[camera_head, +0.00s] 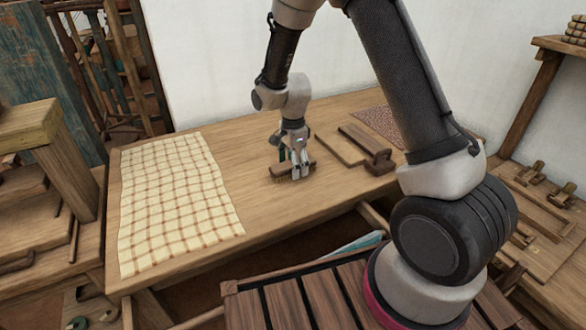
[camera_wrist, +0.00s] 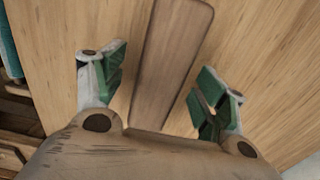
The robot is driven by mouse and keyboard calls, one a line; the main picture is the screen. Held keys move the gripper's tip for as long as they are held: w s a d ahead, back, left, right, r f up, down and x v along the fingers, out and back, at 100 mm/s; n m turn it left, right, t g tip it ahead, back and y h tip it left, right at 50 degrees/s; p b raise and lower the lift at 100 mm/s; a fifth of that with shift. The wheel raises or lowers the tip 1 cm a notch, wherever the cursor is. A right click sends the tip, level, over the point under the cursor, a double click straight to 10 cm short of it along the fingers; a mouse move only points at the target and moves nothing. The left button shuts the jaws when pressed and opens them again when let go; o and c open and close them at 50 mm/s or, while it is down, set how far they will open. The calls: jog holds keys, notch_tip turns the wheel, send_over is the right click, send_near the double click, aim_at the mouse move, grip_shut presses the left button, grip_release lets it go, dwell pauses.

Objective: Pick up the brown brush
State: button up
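The brown brush (camera_head: 280,170) lies on the wooden table in the head view, with its bristles facing down. My gripper (camera_head: 295,166) is lowered over it from above. In the wrist view the brush's long brown back (camera_wrist: 175,45) runs between the two green-padded fingers of my gripper (camera_wrist: 163,78). A gap shows between the brush and each finger, so the gripper is open around it. The near end of the brush is hidden by the gripper's body in the wrist view.
A checked cloth (camera_head: 175,200) covers the left of the wooden table (camera_head: 255,205). Right of the brush lie a flat board (camera_head: 336,148) and a brown wooden tool (camera_head: 378,163). Bare tabletop lies in front of the brush. A white wall stands behind.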

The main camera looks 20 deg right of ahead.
jog(key=c, duration=1.1)
jog(key=shift+o, duration=0.2)
notch_tip(320, 180, up, 10)
jog(key=shift+r, duration=0.1)
